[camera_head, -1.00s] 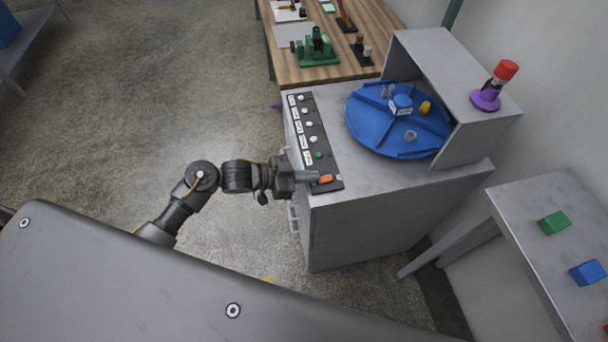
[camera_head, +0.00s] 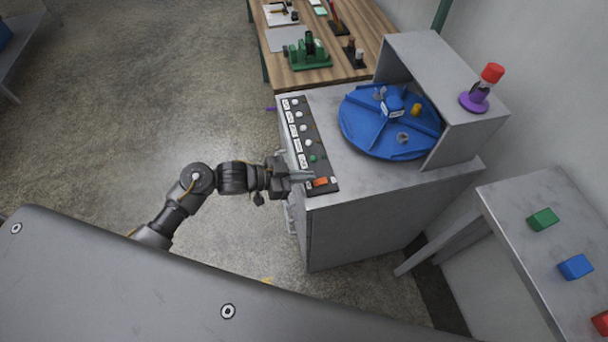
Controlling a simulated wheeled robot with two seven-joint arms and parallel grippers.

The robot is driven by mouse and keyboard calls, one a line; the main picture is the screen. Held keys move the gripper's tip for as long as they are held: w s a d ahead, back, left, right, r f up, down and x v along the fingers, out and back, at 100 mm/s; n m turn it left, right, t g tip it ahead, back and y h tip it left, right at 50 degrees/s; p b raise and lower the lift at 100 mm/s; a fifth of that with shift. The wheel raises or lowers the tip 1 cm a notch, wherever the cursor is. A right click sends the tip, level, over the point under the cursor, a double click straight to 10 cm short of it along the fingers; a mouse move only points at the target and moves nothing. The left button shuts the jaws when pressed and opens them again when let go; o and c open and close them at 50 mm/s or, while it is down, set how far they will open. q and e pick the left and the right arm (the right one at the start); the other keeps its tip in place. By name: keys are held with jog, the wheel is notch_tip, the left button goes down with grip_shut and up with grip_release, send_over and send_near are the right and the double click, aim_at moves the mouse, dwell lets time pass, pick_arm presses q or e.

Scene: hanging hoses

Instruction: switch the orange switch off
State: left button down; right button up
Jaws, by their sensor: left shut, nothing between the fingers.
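The orange switch (camera_head: 321,182) sits at the near end of a dark control panel (camera_head: 307,142) on the left edge of a grey cabinet top. A small white label is beside it. My left gripper (camera_head: 309,176) is shut and empty, its fingertips just left of the orange switch and close to it. I cannot tell whether they touch it. My right gripper is not in view.
A wooden bench (camera_head: 290,76) stands behind. A side table (camera_head: 513,218) at right holds coloured blocks. Open floor lies left.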

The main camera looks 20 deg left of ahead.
pick_arm(q)
jog(key=r+p, duration=0.4)
jog(key=p, duration=0.1)
jog(key=shift+s+a+r, duration=0.1)
jog(key=shift+a+r, duration=0.15)
jog(key=shift+r, duration=0.15)
jog(key=s+a+b, duration=0.4)
jog(key=s+a, duration=0.1)
jog(key=a, duration=0.3)
jog(key=shift+a, duration=0.35)
jog(key=shift+r, duration=0.1)
